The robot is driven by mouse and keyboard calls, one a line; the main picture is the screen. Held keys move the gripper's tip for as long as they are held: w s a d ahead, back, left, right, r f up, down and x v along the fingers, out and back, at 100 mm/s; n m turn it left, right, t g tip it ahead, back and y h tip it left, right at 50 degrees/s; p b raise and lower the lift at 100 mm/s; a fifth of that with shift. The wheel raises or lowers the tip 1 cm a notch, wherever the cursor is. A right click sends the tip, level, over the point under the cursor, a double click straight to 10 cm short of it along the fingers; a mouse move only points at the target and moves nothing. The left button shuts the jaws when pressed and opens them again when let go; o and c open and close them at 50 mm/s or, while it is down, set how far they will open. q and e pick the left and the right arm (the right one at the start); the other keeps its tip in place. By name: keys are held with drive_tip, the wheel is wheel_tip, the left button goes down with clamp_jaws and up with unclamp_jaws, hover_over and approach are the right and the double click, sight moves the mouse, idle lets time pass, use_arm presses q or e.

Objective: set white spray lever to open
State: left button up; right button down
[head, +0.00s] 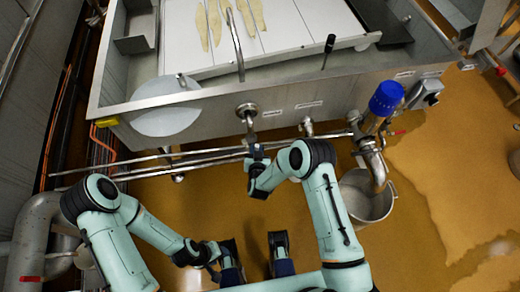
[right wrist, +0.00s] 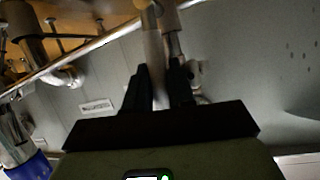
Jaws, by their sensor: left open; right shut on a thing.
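My right gripper (head: 255,152) is just below the front of the steel vat, at the valve pipe under a round flange. In the right wrist view, its two dark fingers (right wrist: 158,88) are close together around a pale bar (right wrist: 154,62), which appears to be the white spray lever. The fingers and wrist hide part of it, so its exact angle is hard to tell. My left gripper (head: 216,252) is low at the bottom of the head view, open, empty and away from the valve.
The steel vat (head: 340,92) fills the top. Horizontal pipes (head: 150,166) run along its front. To the right are a blue-capped fitting (head: 386,98) and a steel bucket (head: 368,205). A large pipe (head: 30,235) stands at left. The brown floor at right is mostly clear.

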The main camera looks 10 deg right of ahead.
drive_tip(key=shift+a+n+h, duration=0.4)
drive_tip(key=shift+a+n, duration=0.1)
idle(0.3)
drive_tip(key=c, duration=1.1)
unclamp_jaws()
drive_tip(key=shift+a, duration=0.1)
drive_tip(key=shift+o, duration=0.2)
drive_tip(key=shift+s+r, duration=0.1)
drive_tip(key=p+v, duration=0.1)
drive_tip(key=v, duration=1.2)
drive_tip(key=shift+s+p, duration=0.15)
drive_tip(key=shift+p, duration=0.15)
